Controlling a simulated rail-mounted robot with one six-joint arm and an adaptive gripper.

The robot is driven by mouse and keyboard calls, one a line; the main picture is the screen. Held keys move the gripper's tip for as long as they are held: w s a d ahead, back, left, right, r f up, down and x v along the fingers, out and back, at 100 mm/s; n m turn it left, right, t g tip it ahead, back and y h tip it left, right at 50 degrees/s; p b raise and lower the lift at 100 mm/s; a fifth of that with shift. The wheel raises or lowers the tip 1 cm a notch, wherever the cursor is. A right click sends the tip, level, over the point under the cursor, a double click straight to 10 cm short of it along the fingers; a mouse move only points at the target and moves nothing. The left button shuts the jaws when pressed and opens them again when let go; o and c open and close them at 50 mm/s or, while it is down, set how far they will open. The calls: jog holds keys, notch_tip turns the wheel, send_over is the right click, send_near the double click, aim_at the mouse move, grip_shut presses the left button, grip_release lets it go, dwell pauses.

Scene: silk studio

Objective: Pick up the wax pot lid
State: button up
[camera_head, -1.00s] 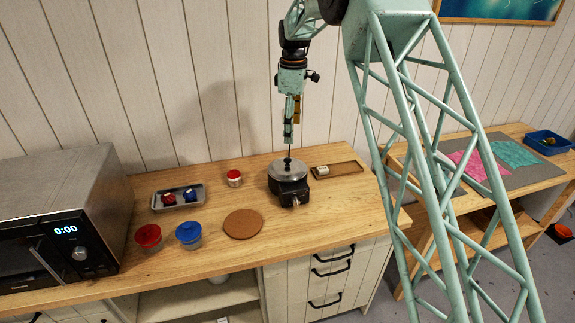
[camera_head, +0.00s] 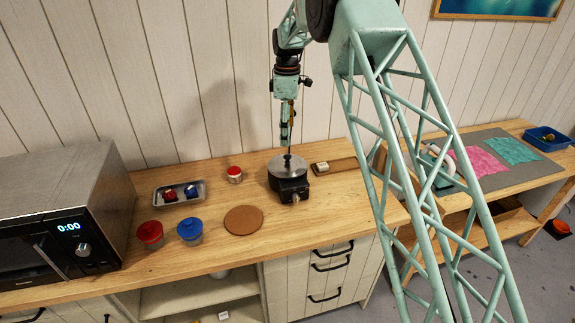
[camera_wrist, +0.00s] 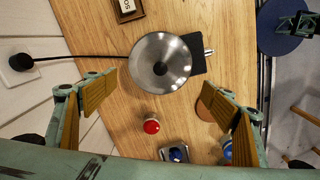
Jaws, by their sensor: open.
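The wax pot lid (camera_head: 283,167) is a round steel lid with a small dark knob, sitting on the black wax pot (camera_head: 292,188) on the wooden counter. In the wrist view the lid (camera_wrist: 148,52) shows from above, near the top middle, with its knob at its centre. My gripper (camera_head: 285,142) hangs above the lid, and its tips look close to the knob in the head view. In the wrist view my gripper (camera_wrist: 160,93) has its two padded fingers wide apart with nothing between them. The lid lies ahead of the fingers there.
A small red-lidded jar (camera_head: 234,174), a cork mat (camera_head: 243,220), a red pot (camera_head: 150,233), a blue pot (camera_head: 190,231) and a metal tray (camera_head: 163,202) stand left of the wax pot. A wooden tray (camera_head: 345,163) lies to its right. A cable (camera_wrist: 90,57) runs from the pot to the wall.

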aim_at(288, 156)
jog(key=shift+f+p, duration=0.35)
jog(key=shift+f, duration=3.55)
jog(key=shift+f+p, duration=0.6)
jog(key=shift+f, duration=2)
jog(key=shift+c, duration=0.4)
